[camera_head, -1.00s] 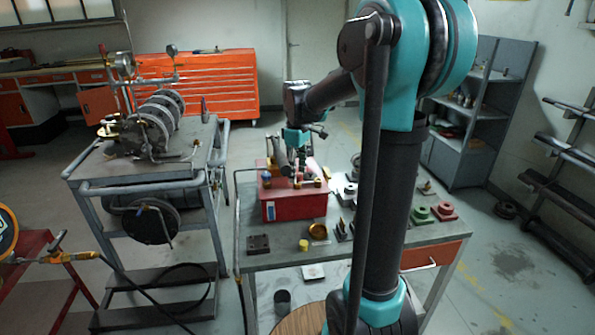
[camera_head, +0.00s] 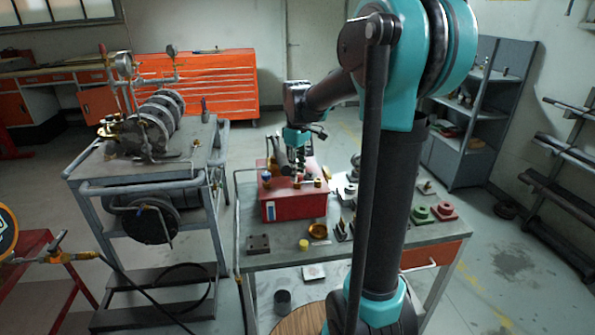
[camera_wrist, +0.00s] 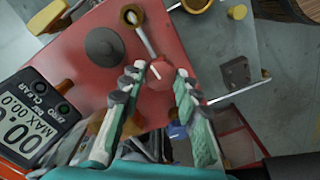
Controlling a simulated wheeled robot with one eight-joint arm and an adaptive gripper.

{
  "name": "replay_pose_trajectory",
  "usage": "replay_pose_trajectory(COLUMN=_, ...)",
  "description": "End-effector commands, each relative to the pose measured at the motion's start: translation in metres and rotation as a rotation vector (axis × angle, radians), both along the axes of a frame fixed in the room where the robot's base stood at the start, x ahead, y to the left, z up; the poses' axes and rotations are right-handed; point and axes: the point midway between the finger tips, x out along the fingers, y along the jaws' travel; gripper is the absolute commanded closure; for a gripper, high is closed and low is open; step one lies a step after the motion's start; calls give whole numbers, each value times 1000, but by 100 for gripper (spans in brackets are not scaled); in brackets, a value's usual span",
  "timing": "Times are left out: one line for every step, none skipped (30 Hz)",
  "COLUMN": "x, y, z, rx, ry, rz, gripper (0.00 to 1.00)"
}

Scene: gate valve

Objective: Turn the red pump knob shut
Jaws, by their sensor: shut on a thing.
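The red pump (camera_head: 288,207) is a red box on the workbench, with several fittings on its top. In the wrist view the pump's red top (camera_wrist: 85,62) fills much of the picture. The red knob (camera_wrist: 161,76) shows there as a small red part with a pale line on it, between the two fingers. My gripper (camera_wrist: 160,73) is shut on the red knob, one finger on each side. In the head view my gripper (camera_head: 299,172) points down at the pump's top, and the knob is hard to make out there.
A digital gauge (camera_wrist: 42,112) stands close to the left finger. A brass fitting (camera_wrist: 131,15) on a metal rod and a dark round cap (camera_wrist: 104,46) lie near the knob. The workbench (camera_head: 395,253) holds several small parts, including a green one (camera_head: 419,213).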

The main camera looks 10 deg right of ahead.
Motion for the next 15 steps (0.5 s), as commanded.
replay_pose_trajectory(x=0, y=0, z=0, rx=0, ry=0, rz=-28, gripper=98)
replay_pose_trajectory(x=0, y=0, z=0, rx=0, ry=0, rz=-49, gripper=98)
replay_pose_trajectory(x=0, y=0, z=0, rx=0, ry=0, rz=-79, gripper=98)
replay_pose_trajectory(x=0, y=0, z=0, rx=0, ry=0, rz=-102, gripper=98)
replay_pose_trajectory(x=0, y=0, z=0, rx=0, ry=0, rz=-127, gripper=98)
replay_pose_trajectory(x=0, y=0, z=0, rx=0, ry=0, rz=-162, gripper=98)
replay_pose_trajectory(x=0, y=0, z=0, rx=0, ry=0, rz=-189, gripper=98)
replay_pose_trajectory(x=0, y=0, z=0, rx=0, ry=0, rz=-217, gripper=98)
replay_pose_trajectory(x=0, y=0, z=0, rx=0, ry=0, rz=-255, gripper=98)
replay_pose_trajectory(x=0, y=0, z=0, rx=0, ry=0, rz=-284, gripper=98)
replay_pose_trajectory(x=0, y=0, z=0, rx=0, ry=0, rz=-313, gripper=98)
replay_pose_trajectory(x=0, y=0, z=0, rx=0, ry=0, rz=-350, gripper=98)
replay_pose_trajectory(x=0, y=0, z=0, rx=0, ry=0, rz=-379, gripper=98)
replay_pose_trajectory(x=0, y=0, z=0, rx=0, ry=0, rz=-408, gripper=98)
replay_pose_trajectory(x=0, y=0, z=0, rx=0, ry=0, rz=-446, gripper=98)
